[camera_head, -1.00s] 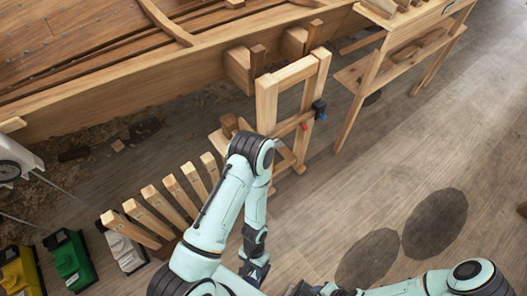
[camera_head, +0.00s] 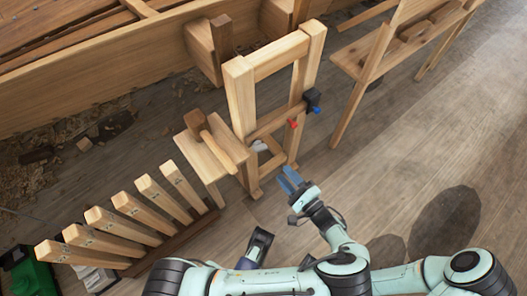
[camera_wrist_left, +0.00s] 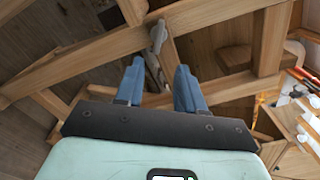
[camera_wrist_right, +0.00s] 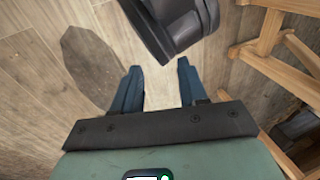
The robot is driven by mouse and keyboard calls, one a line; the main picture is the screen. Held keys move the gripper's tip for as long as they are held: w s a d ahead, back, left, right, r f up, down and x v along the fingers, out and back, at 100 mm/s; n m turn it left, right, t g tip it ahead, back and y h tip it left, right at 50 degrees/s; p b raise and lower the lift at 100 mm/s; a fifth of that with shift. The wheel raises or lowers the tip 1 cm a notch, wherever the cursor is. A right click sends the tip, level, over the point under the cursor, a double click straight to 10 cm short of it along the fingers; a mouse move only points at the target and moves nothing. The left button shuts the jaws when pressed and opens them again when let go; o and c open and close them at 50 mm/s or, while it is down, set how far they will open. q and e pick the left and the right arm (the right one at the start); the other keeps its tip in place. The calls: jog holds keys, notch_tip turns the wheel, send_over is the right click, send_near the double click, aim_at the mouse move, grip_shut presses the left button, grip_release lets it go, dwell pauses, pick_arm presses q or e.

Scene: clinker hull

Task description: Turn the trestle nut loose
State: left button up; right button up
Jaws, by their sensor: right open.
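The wooden trestle (camera_head: 240,98) stands upright beside the hull. A pale grey nut (camera_head: 260,146) shows low on it in the head view. In the left wrist view a grey winged nut (camera_wrist_left: 158,36) sits on the trestle's rail (camera_wrist_left: 90,58), just beyond and between the fingertips. My left gripper (camera_head: 287,181) is open and empty, its blue fingers pointing at the trestle with a gap to the nut; its fingers also show in the left wrist view (camera_wrist_left: 160,68). My right gripper (camera_wrist_right: 158,70) is open and empty above the floor.
A black clamp (camera_head: 312,97) with blue and red ends is on the trestle's right post. A mallet (camera_head: 208,135) lies on a small wooden stand to the left. A rack of wooden posts (camera_head: 110,222) is at lower left. A workbench (camera_head: 375,55) stands at right. Floor at right is clear.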

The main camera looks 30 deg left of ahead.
aim_at(263, 150)
pick_arm(q)
jog(key=b+x, duration=0.1)
jog(key=x, duration=1)
jog(key=shift+a, duration=0.2)
pick_arm(e)
jog(key=shift+w+d+f+t, duration=0.15)
jog(key=shift+w+d+f, duration=0.15)
jog(key=shift+w, duration=0.2)
jog(key=shift+w+d+f+t, duration=0.15)
jog(key=shift+w+d+f, duration=0.05)
jog(key=shift+w+f, duration=0.25)
pick_arm(q)
jog(key=shift+f, duration=0.1)
grip_shut()
